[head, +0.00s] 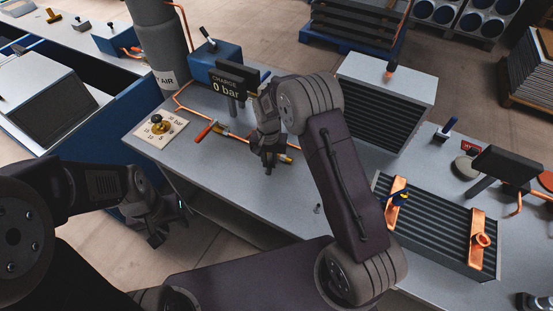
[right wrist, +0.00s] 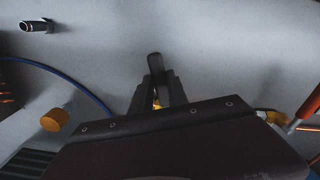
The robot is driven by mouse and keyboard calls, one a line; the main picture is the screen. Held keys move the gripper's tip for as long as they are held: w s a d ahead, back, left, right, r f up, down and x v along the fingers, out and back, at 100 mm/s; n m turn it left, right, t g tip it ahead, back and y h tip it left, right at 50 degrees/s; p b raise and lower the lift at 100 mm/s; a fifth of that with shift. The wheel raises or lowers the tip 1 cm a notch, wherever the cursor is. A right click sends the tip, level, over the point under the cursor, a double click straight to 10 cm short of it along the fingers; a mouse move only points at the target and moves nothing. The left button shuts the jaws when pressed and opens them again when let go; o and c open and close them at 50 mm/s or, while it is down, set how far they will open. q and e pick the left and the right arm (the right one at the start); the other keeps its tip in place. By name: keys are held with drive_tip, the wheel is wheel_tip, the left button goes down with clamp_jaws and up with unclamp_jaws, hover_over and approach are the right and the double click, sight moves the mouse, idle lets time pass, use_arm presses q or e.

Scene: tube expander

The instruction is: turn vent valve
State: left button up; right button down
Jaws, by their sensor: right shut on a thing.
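The copper line on the bench carries a red-handled valve (head: 205,131), which also shows at the right edge of the right wrist view (right wrist: 303,112). My right gripper (head: 269,166) points down over the bench, right of that valve. Its fingers (right wrist: 155,92) are shut on a dark lever-like handle (right wrist: 155,65), seemingly the vent valve's. A bit of yellow brass shows between the fingers; the rest of the valve is hidden by the gripper. A yellow-brass fitting (head: 286,158) shows just beside the gripper. My left gripper (head: 170,222) is empty, off the bench's front left edge, and looks open.
A black display reading "CHARGE 0 bar" (head: 226,86) stands behind the gripper. A dial plate (head: 160,131) lies at left, a blue box (head: 212,58) behind. A finned unit (head: 385,105) and a coil with copper ends (head: 430,232) stand right. The bench front is mostly clear.

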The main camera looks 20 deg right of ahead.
drive_tip(key=shift+w+a+r+m, duration=0.1)
drive_tip(key=shift+w+a+m, duration=0.5)
drive_tip(key=shift+m, duration=0.45)
drive_tip(key=shift+w+a+m, duration=0.4)
drive_tip(key=shift+a+m, duration=0.35)
drive_tip(key=shift+m, duration=0.3)
drive_tip(key=c, duration=1.3)
unclamp_jaws()
wheel_tip(320, 180, up, 9)
drive_tip(key=shift+b, duration=0.35)
